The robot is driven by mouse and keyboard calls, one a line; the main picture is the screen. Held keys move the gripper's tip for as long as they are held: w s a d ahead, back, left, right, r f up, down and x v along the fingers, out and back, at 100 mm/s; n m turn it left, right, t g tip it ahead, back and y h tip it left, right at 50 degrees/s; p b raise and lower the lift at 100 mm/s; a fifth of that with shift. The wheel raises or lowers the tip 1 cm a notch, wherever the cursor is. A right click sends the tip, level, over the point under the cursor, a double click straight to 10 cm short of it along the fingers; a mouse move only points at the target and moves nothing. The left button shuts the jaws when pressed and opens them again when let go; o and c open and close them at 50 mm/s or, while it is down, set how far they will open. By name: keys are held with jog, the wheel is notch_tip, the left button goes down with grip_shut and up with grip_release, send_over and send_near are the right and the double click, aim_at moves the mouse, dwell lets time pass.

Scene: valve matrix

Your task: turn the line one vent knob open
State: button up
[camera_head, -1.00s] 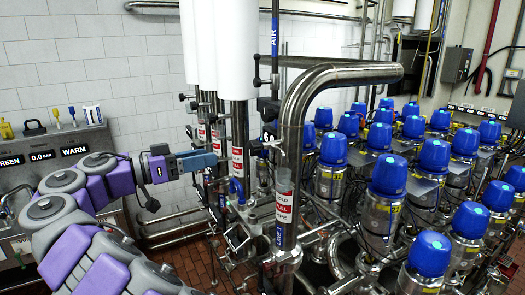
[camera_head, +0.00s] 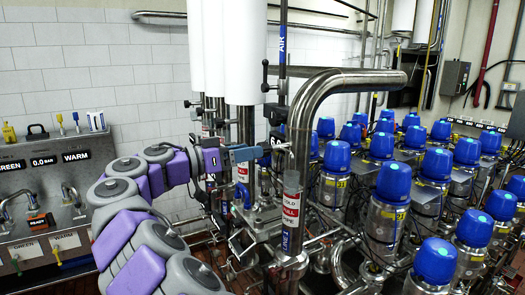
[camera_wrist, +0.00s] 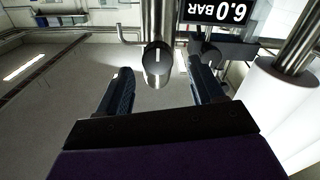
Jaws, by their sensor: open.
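My gripper (camera_head: 258,153) reaches right from the purple and grey arm, near the upright steel pipe (camera_head: 292,180) with red, white and blue labels. A small silver fitting (camera_head: 283,146) shows just beyond the fingertips, beside this pipe. In the wrist view my gripper (camera_wrist: 162,88) is open, one dark finger on each side, with nothing held. A steel cylinder with a rounded end and a white mark (camera_wrist: 158,60) shows between and beyond the fingers; I cannot tell whether it is the vent knob. No knob is clearly marked as line one's vent.
A display reading 6.0 BAR (camera_wrist: 218,12) and a white cylinder (camera_wrist: 270,105) are close on the right in the wrist view. Many blue-capped valves (camera_head: 394,180) crowd the right. A control panel (camera_head: 55,160) stands at left.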

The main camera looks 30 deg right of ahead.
aim_at(266, 149)
jog(key=d, duration=0.8)
jog(key=shift+d+f, duration=0.2)
jog(key=shift+d, duration=0.15)
jog(key=a, duration=0.2)
jog(key=shift+w+a+r, duration=0.1)
jog(key=shift+a+r, duration=0.05)
jog(key=shift+a, duration=0.25)
jog(key=shift+c, duration=0.6)
jog(key=shift+a, duration=0.55)
jog(key=shift+c, duration=1.4)
jog(key=shift+d, duration=0.85)
jog(key=c, duration=0.4)
jog(key=shift+c, duration=1.3)
